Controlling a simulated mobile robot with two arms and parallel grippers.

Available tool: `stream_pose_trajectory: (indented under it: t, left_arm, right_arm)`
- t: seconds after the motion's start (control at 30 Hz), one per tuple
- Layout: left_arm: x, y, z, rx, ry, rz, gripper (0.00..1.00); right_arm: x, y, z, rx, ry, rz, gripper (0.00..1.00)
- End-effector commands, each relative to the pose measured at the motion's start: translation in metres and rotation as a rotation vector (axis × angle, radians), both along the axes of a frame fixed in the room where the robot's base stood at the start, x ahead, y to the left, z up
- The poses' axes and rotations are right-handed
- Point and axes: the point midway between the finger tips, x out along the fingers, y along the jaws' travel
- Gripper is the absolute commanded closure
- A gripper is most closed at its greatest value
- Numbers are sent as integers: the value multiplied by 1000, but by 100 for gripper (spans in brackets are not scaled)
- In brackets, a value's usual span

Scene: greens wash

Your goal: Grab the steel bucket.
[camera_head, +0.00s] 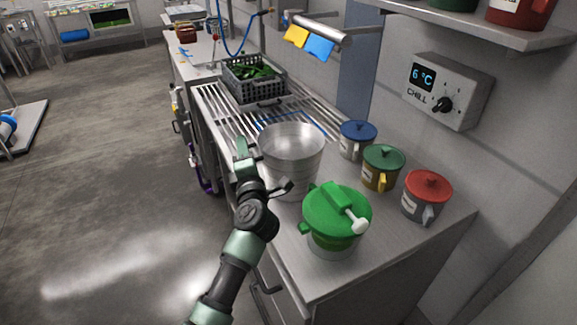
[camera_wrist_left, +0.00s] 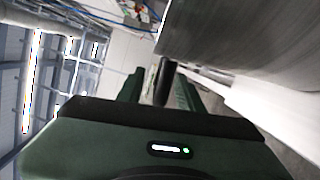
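The steel bucket (camera_head: 291,152) stands upright on the steel counter, at the front end of the slatted drain rack. It looks empty. My left gripper (camera_head: 243,149) is at the bucket's left side, close to its wall. In the left wrist view the bucket's grey wall (camera_wrist_left: 235,35) fills the upper right. There the two green fingers (camera_wrist_left: 158,95) stand apart. A dark rounded piece, perhaps the bucket's handle grip (camera_wrist_left: 164,82), shows between them, nearer the right finger. A gap shows on its left; I cannot tell whether it touches the right finger. My right gripper is not in view.
A green-lidded tub (camera_head: 335,218) stands close in front of the bucket. Blue-lidded (camera_head: 358,140), green-lidded (camera_head: 382,168) and red-lidded (camera_head: 426,197) containers line the wall side. A grey crate of greens (camera_head: 254,80) sits behind. The floor at left is open.

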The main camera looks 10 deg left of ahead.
Motion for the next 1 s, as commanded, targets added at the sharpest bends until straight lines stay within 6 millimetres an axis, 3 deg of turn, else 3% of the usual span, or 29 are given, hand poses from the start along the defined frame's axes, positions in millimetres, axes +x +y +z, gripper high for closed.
stream_pose_trajectory:
  t: [0.17,0.3,1.0]
  left_arm:
    - [0,0,0,0,0,0,64]
    - [0,0,0,-1,0,0,100]
    - [0,0,2,-2,-4,-1,100]
  right_arm:
    - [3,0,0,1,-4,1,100]
    - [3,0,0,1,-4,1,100]
    - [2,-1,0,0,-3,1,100]
